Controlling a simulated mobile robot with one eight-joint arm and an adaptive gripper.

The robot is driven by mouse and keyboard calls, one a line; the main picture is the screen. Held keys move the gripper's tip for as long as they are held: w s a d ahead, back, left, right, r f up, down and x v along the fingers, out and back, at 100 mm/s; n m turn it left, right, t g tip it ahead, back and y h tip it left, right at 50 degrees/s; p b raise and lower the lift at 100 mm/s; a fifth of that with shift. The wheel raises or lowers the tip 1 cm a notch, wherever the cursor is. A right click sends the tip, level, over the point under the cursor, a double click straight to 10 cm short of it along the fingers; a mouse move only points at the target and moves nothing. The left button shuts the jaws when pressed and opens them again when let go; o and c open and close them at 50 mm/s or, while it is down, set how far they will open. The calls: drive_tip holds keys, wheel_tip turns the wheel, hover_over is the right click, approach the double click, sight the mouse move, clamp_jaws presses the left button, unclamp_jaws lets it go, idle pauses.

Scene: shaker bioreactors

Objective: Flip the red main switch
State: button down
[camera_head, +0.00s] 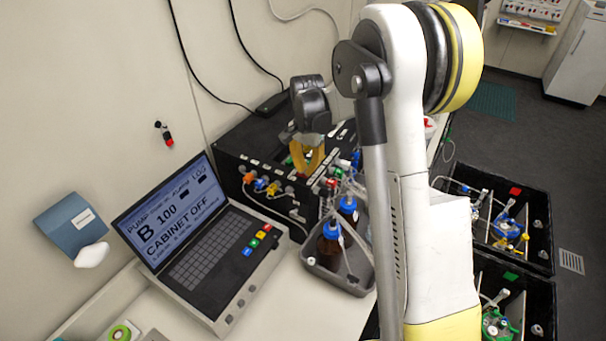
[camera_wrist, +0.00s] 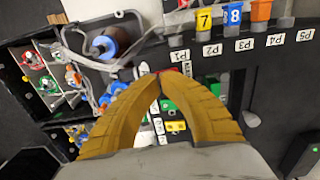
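My gripper (camera_head: 307,158) has yellow curved fingers and hangs at the black cabinet (camera_head: 232,139) with coloured connectors. In the wrist view the fingertips (camera_wrist: 157,76) meet, with no clear object between them. A small red part (camera_wrist: 172,70) shows just beyond the tips, mostly hidden by them; I cannot tell whether it is the main switch or whether the tips touch it. The laptop-like console (camera_head: 170,217) reads "CABINET OFF".
A grey tray (camera_head: 327,278) with brown blue-capped bottles (camera_head: 330,241) stands right in front of the cabinet. Black boxes with tubing (camera_head: 512,262) stand at the right. A small red and black item (camera_head: 166,135) is on the wall. Orange and blue connectors (camera_wrist: 260,11) line the cabinet.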

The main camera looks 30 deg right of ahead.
drive_tip(key=shift+f+b, duration=0.6)
drive_tip(key=shift+f, duration=0.1)
idle(0.3)
drive_tip(key=shift+r+p, duration=1.75)
drive_tip(key=shift+r, duration=1.8)
